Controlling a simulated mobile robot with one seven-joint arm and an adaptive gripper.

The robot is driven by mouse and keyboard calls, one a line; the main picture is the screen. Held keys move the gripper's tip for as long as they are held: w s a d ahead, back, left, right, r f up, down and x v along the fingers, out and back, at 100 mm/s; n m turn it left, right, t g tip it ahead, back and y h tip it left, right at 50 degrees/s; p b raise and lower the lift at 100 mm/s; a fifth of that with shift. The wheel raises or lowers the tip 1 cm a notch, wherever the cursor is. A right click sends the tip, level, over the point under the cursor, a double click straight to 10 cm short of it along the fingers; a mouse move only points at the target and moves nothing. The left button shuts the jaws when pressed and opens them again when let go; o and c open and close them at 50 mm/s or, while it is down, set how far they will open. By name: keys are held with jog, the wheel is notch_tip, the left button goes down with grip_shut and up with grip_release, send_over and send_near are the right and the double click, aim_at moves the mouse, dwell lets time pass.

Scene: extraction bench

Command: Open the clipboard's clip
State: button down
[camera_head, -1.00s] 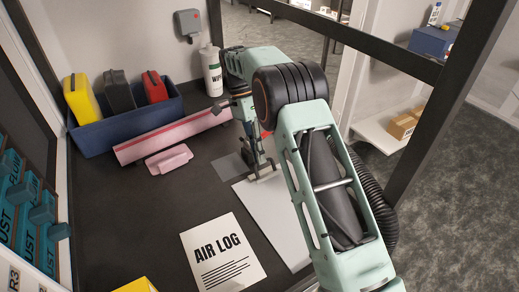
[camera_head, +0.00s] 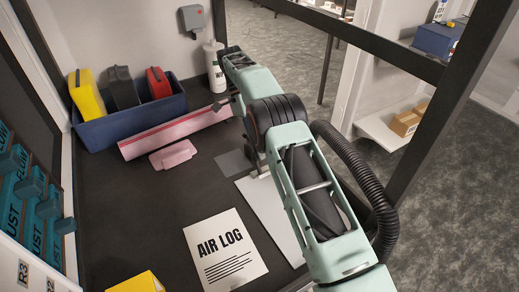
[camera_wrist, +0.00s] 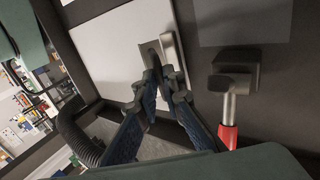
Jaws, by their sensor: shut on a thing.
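The clipboard (camera_head: 268,212) lies flat on the dark bench, a pale board partly covered by my arm in the head view. In the wrist view its white face (camera_wrist: 108,48) fills the upper left, with the grey metal clip (camera_wrist: 174,62) at its edge. My gripper (camera_wrist: 163,76) reaches the clip from below in the wrist view, its blue-grey fingers close together at the clip's lever (camera_wrist: 150,52) and shut on it. The fingers partly hide the lever. I cannot tell how far the clip is raised. In the head view my arm hides the gripper.
A red-handled tool (camera_wrist: 229,125) with a dark head lies close beside the gripper. A black frame post (camera_head: 430,120) rises at right.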

jog(key=c, duration=2)
grip_release()
jog(key=shift+c, duration=0.2)
jog(key=shift+s+d+r+t+y+b, duration=0.2)
jog(key=shift+s+t+y+b, duration=0.1)
jog(key=shift+t, duration=0.1)
